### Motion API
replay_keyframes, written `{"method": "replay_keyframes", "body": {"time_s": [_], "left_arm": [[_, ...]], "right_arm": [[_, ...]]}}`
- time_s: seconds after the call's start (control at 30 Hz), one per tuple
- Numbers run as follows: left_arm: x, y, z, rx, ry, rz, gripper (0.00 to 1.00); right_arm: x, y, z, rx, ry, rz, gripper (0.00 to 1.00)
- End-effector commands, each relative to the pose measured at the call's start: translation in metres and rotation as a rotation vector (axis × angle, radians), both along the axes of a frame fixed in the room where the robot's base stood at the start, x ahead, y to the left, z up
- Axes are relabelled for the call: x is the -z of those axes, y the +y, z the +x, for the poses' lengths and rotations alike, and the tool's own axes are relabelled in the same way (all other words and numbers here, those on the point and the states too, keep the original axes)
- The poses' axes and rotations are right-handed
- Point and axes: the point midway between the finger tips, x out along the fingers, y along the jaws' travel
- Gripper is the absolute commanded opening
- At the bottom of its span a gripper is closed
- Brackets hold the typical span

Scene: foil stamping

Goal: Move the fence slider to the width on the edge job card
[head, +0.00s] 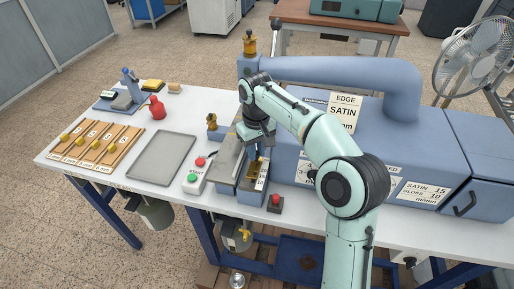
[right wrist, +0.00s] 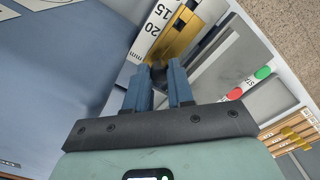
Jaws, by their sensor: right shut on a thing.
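The brass fence slider (head: 254,169) sits on the blue fence bed beside a white mm scale (head: 262,174). In the right wrist view the slider (right wrist: 183,33) lies across the track, and the scale (right wrist: 150,32) shows 20 and 15. My right gripper (right wrist: 159,76) is shut on the slider's dark knob, between its two blue fingers; in the head view the gripper (head: 255,154) reaches down over the slider. The edge job card (head: 344,113) stands on the blue machine and reads EDGE, SATIN; I cannot read a width on it. My left gripper is out of view.
A start/stop box (head: 195,176) with green and red buttons stands left of the fence, a red button (head: 275,202) to its right. A grey tray (head: 162,157) and wooden boards with yellow knobs (head: 95,143) lie further left. A speed card (head: 422,192) is on the machine.

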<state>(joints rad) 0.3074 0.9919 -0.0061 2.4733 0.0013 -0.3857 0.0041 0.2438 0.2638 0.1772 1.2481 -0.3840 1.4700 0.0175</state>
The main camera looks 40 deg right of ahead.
Motion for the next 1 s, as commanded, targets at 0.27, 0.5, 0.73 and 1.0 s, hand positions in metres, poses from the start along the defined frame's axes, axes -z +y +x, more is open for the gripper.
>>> {"method": "replay_keyframes", "body": {"time_s": [0.27, 0.5, 0.73, 1.0], "left_arm": [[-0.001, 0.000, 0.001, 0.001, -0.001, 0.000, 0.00], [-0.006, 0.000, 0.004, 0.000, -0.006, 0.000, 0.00], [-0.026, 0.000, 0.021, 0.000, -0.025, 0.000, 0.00], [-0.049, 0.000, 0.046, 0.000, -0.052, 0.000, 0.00]], "right_arm": [[-0.001, 0.000, 0.000, 0.001, 0.002, 0.001, 0.33], [-0.015, 0.000, 0.001, 0.001, -0.002, 0.001, 0.33], [-0.067, 0.001, 0.002, 0.001, -0.006, 0.001, 0.33], [-0.120, 0.001, 0.002, 0.000, -0.005, 0.001, 0.33]]}}
